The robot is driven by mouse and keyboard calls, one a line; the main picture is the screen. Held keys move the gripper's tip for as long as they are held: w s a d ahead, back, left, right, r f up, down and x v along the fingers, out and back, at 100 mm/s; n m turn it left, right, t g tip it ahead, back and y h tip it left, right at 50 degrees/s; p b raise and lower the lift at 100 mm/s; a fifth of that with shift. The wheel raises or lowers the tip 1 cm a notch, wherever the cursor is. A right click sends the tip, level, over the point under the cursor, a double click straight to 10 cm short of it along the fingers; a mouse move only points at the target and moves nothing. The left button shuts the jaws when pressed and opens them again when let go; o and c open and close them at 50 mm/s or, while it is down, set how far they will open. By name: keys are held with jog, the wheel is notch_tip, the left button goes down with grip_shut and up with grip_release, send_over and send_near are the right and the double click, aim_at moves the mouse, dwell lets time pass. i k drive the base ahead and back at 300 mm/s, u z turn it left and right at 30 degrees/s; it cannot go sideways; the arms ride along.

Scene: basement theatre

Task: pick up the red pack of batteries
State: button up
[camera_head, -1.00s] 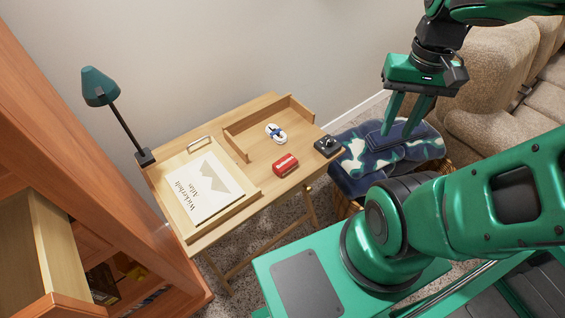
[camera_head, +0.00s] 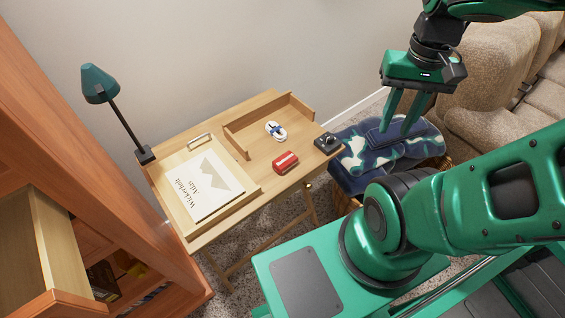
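The red pack of batteries (camera_head: 285,162) lies on the wooden desk (camera_head: 262,178), near its front edge and right of the tray. It is a small red box with white marking. My gripper (camera_head: 399,121) is up in the air to the right of the desk, apart from the pack. Its two green fingers point down and stand apart, with nothing seen between them. Behind the fingers is a basket with a dark blue patterned blanket.
A wooden tray (camera_head: 248,196) holds a white book (camera_head: 204,186). A white-and-blue item (camera_head: 276,131) and a black device (camera_head: 327,143) lie near the pack. A teal lamp (camera_head: 99,84) stands at left. The blanket basket (camera_head: 360,160) and beige sofa (camera_head: 495,75) are at right.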

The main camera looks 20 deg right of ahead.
aim_at(288, 160)
jog(key=z, duration=1.5)
jog(key=k, duration=1.4)
jog(key=u, duration=1.3)
jog(key=i, duration=0.55)
